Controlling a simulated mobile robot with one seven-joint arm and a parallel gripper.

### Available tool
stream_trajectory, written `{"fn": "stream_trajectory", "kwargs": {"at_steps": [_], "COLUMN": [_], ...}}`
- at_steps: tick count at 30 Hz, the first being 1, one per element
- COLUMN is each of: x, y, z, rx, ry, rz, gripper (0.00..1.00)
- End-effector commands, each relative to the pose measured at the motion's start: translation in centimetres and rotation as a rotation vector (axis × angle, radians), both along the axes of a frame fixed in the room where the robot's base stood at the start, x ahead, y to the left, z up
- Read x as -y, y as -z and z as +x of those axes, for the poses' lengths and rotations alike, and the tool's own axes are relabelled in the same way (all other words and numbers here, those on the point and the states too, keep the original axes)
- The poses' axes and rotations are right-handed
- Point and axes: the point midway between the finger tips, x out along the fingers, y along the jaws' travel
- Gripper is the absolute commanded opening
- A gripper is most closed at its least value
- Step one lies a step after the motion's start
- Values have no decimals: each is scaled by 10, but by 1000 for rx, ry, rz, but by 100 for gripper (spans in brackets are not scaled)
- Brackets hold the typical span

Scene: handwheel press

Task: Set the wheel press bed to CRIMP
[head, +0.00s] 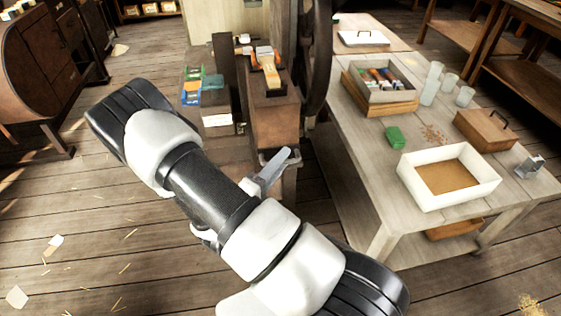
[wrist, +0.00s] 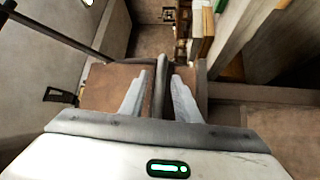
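The wheel press stands at top centre in the head view, with a brown body (head: 272,122) and a dark handwheel (head: 319,55) seen nearly edge-on at its right side. A small yellow-topped piece (head: 271,75) sits on the upper part of the press. No CRIMP mark is legible. My gripper (head: 280,170) is low at the front of the press, partly hidden by my arm. In the wrist view my gripper (wrist: 158,95) has its fingers apart. A dark grey upright bar (wrist: 160,75) shows between them in the picture; I cannot tell whether it is the wheel rim or whether they touch it.
Blue and green packets (head: 192,95) lie left of the press. The floor at lower left is mostly clear.

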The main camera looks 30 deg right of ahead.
Motion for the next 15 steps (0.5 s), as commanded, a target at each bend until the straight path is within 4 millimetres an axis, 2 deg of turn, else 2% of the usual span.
{"fn": "stream_trajectory", "kwargs": {"at_steps": [2,7,15], "x": [0,0,0], "y": [0,0,0], "z": [0,0,0], "rx": [0,0,0], "ry": [0,0,0], "rz": [0,0,-1], "gripper": [27,0,0]}}
